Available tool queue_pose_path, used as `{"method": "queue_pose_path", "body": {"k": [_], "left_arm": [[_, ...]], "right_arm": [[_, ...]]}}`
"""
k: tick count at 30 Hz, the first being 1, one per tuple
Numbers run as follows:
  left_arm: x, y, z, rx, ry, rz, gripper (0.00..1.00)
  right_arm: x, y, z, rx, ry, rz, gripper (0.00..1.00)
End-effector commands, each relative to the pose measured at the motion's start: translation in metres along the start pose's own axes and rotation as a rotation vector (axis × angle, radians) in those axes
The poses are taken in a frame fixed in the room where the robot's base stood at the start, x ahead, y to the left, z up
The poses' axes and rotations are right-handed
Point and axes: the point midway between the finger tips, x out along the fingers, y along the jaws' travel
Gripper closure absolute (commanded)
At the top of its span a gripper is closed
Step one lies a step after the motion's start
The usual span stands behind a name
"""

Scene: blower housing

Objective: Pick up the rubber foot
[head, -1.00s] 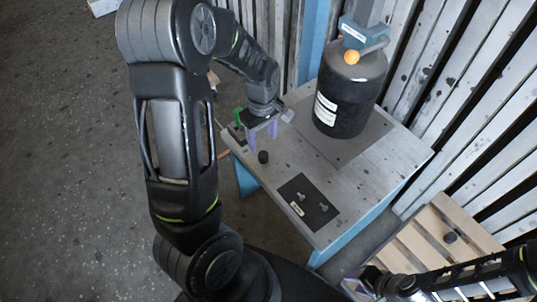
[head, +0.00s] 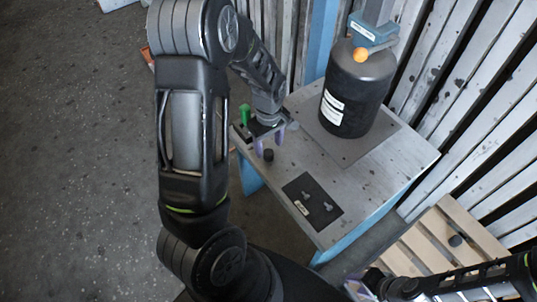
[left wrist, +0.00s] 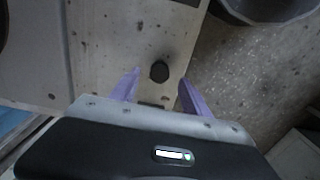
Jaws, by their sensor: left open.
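The rubber foot appears to be the small black cylinder (head: 268,155), standing on the grey table near its left edge. It also shows as a dark round shape in the left wrist view (left wrist: 159,71). My left gripper (head: 269,142) is open and empty, pointing down just behind and above the foot. In the left wrist view its two purple fingers (left wrist: 158,80) are spread, with the foot between and slightly beyond the tips, nearer the middle. I see no contact. My right gripper (head: 360,288) is at the bottom edge, away from the table; its jaw opening is unclear.
A black canister (head: 352,95) with a blue top and orange knob stands at the back of the table (head: 365,180). A black mat (head: 312,203) with bolts lies in front. A green object (head: 244,115) is beside my left gripper. A wooden pallet (head: 425,240) holds a dark round piece (head: 455,240).

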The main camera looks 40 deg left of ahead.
Motion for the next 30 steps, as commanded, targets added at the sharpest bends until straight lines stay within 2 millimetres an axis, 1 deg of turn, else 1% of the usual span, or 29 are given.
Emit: {"method": "queue_pose_path", "body": {"k": [1,3,7,26,30], "left_arm": [[0.011,-0.001,0.001,0.000,-0.002,-0.005,0.45],[0.022,-0.001,0.001,-0.001,-0.001,-0.004,0.45],[0.034,0.000,0.001,0.001,0.000,-0.001,0.45],[0.034,0.000,0.001,0.001,0.000,0.000,0.45],[0.034,0.000,0.001,0.001,0.000,0.000,0.57]], "right_arm": [[0.003,0.001,0.000,0.000,0.000,0.000,0.64],[0.005,0.002,0.000,0.000,0.000,0.000,0.64],[0.006,0.003,0.000,0.000,0.000,0.000,0.64],[0.006,0.002,0.000,0.000,0.000,0.000,0.64],[0.006,0.002,0.000,0.000,0.000,0.000,0.64]]}}
